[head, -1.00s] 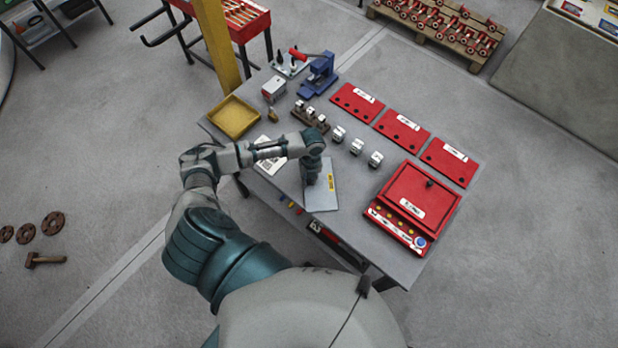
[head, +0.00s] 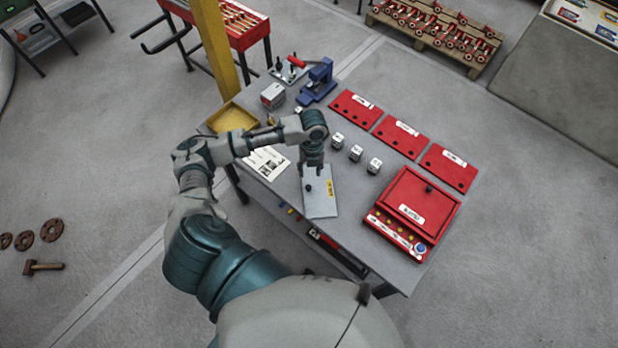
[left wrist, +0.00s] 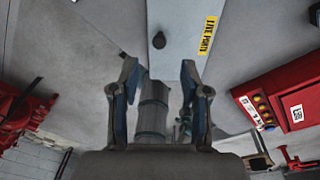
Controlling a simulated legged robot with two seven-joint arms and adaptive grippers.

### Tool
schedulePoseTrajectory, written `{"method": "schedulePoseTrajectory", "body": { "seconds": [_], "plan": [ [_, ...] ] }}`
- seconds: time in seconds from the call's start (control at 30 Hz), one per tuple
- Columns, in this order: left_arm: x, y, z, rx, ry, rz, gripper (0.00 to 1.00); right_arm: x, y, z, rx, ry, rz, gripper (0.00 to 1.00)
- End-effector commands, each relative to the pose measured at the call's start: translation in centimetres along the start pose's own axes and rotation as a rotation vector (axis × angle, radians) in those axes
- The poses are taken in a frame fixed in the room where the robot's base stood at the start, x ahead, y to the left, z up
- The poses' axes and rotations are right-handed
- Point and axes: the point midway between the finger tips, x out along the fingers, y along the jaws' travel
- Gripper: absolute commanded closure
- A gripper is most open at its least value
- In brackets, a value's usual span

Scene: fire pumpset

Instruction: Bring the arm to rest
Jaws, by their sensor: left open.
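My left gripper (head: 312,176) hangs above the grey table (head: 375,200), over the far end of a light grey plate with a dark knob and a yellow label. In the left wrist view the left gripper (left wrist: 160,80) has its two fingers spread with nothing between them. The plate (head: 320,202) lies flat on the table near its front edge; it also shows in the left wrist view (left wrist: 185,25). Its knob (left wrist: 158,40) is clear of the fingers. My right gripper is in neither view.
A red box with buttons (head: 412,210) stands at the table's right. A yellow tray (head: 233,118), a printed sheet (head: 265,163) and a blue press (head: 318,82) are at the left and back.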

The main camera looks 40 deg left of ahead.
Motion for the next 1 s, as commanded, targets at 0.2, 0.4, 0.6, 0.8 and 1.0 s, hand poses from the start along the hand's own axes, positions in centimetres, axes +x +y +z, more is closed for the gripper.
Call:
{"method": "schedulePoseTrajectory", "body": {
  "seconds": [0.2,0.4,0.6,0.8,1.0],
  "plan": [
    [-2.1,-0.1,0.0,0.0,-0.001,-0.001,0.54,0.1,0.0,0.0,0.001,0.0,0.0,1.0],
    [-2.2,0.0,0.0,0.0,0.0,0.0,0.54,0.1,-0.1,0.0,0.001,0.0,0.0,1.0],
    [-2.2,0.0,0.0,0.0,0.001,0.0,0.54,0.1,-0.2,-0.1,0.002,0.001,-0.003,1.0],
    [-2.0,-0.1,-0.2,-0.004,0.001,-0.002,0.54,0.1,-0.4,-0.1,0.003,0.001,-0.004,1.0],
    [1.9,-3.1,-5.2,-0.179,0.004,-0.081,0.54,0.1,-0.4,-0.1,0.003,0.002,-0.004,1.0]
  ]
}}
